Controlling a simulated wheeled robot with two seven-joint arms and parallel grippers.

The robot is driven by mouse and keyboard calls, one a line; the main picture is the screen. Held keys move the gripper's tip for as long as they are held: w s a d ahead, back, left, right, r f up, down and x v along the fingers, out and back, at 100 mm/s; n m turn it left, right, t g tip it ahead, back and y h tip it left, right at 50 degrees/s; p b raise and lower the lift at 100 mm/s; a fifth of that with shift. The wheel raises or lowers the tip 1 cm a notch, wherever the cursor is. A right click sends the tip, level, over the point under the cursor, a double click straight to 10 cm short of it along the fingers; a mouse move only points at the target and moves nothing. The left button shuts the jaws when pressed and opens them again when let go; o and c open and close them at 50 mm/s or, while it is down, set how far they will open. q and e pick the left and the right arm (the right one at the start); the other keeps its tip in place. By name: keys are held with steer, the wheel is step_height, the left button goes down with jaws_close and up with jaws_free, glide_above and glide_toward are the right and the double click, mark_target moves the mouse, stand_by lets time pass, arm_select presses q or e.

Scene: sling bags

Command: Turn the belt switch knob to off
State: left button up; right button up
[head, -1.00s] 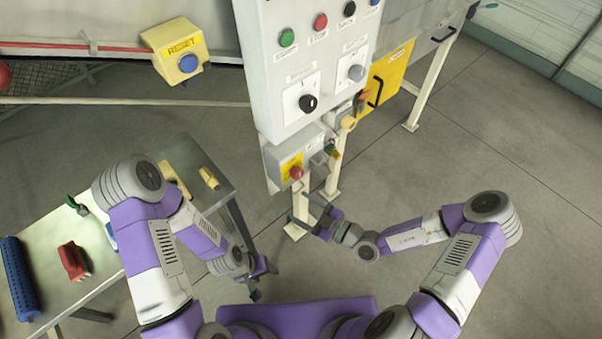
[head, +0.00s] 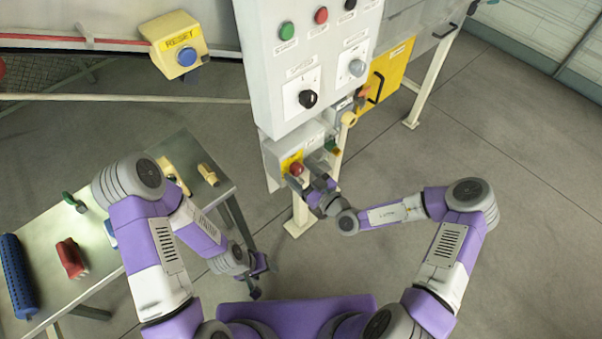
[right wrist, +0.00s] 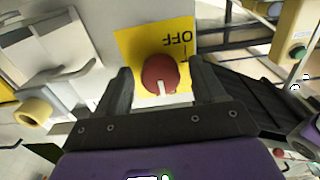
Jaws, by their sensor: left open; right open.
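A red round knob (head: 296,169) sits on a yellow plate (head: 286,163) on the small grey box under the control panel. In the right wrist view the red knob (right wrist: 158,73) has a white pointer mark toward the picture bottom, and the yellow plate (right wrist: 128,42) bears an upside-down "OFF" at upper right. My right gripper (head: 305,175) is open at the box; its fingers stand on either side of the knob, with gaps visible. Whether the tips reach the plate is unclear. My left gripper (head: 264,279) is open and empty, low beside the table.
The panel (head: 262,60) above carries a black knob (head: 307,98), a grey knob (head: 357,68) and several buttons. A yellow RESET box (head: 178,50) is at upper left. A metal table (head: 130,225) with tools stands left. Open floor lies right.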

steer(key=shift+c, duration=0.4)
steer(key=c, duration=1)
steer(key=shift+r+n+p, duration=0.15)
steer(key=shift+n+p, duration=0.35)
steer(key=shift+p, duration=0.35)
steer(key=n+p, duration=0.4)
steer(key=p, duration=0.1)
steer(key=shift+r, duration=0.1)
steer(key=n+p, duration=0.2)
steer(key=shift+n, duration=0.4)
steer(key=n+p, duration=0.3)
steer(key=n, duration=0.2)
steer(key=shift+p, duration=0.35)
steer(key=n+p, duration=0.2)
steer(key=n, duration=0.3)
steer(key=shift+d, duration=0.1)
